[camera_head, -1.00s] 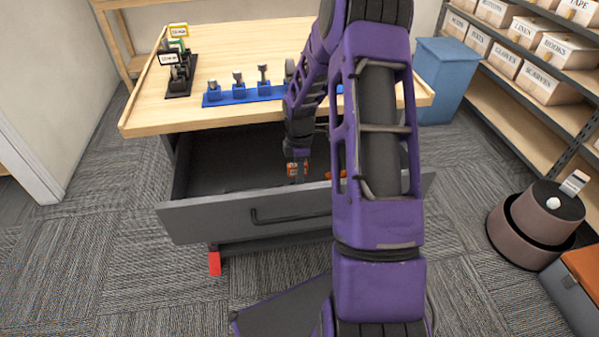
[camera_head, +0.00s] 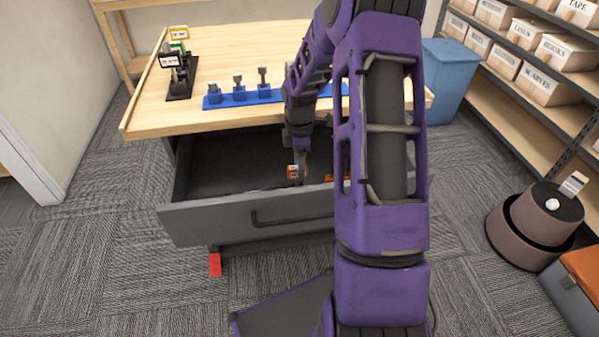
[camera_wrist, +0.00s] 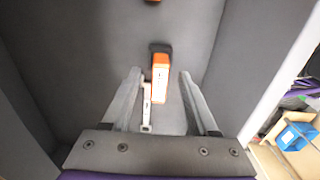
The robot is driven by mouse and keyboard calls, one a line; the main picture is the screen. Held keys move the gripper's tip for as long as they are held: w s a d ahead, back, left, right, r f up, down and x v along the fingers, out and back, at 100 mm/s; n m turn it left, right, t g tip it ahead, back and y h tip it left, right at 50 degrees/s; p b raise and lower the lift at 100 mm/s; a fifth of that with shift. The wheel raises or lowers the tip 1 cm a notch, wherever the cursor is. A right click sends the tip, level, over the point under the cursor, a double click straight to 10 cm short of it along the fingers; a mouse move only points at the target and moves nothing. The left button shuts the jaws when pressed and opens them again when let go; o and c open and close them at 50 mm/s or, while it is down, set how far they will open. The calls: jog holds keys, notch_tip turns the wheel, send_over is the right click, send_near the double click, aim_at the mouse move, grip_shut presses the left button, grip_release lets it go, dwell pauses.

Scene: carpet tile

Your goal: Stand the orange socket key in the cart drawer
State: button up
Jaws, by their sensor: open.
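An orange key-like piece (camera_wrist: 160,73) with a dark end, a pale label and a thin grey shaft shows in the wrist view inside the grey drawer (camera_head: 215,222). My gripper (camera_wrist: 160,76) is open, with one finger on each side of the piece and gaps visible. In the head view my gripper (camera_head: 298,175) reaches down into the open drawer beside an orange part (camera_head: 292,171). Whether the piece stands upright or leans is unclear. A second orange thing (camera_wrist: 153,1) is cut off at the top of the wrist view.
The wooden cart top (camera_head: 230,55) above the drawer carries a blue rack (camera_head: 235,98) with several grey sockets and a black rack (camera_head: 180,80) with tags. My arm hides the drawer's right part. A blue bin (camera_head: 450,75) stands right of the cart.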

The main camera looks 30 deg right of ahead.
notch_tip(320, 180, up, 13)
jog(key=p, duration=0.1)
jog(key=shift+r+p, duration=0.15)
jog(key=shift+p, duration=0.25)
jog(key=shift+d, duration=0.1)
